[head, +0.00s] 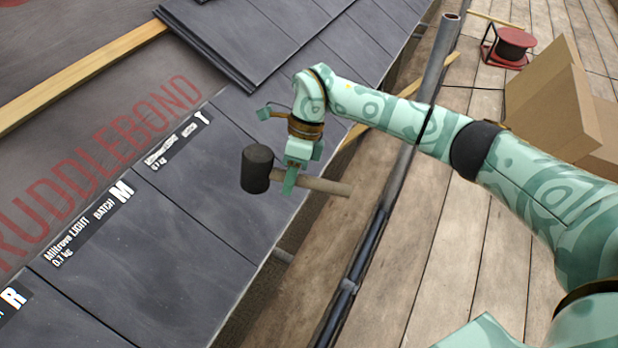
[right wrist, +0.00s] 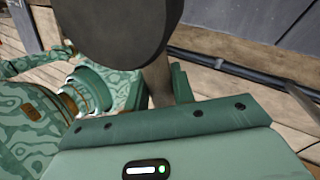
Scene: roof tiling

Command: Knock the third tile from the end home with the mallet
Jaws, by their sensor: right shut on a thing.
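My right gripper (head: 289,180) is shut on the wooden handle of a mallet (head: 257,169). The mallet's black head points left, above the slate-grey roof tiles, and its handle sticks out right past the eave. In the right wrist view the mallet's dark head (right wrist: 125,25) fills the top, with the handle between my fingers. I cannot tell whether the mallet touches a tile. My left gripper is not in view.
Stacked tiles (head: 225,45) lie up the roof, beside a wooden batten (head: 80,80). Underlay with red lettering (head: 110,150) covers the upper slope. A scaffold pole (head: 385,190) runs along the eave. A cardboard box (head: 555,100) and a red reel (head: 510,45) stand on planks.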

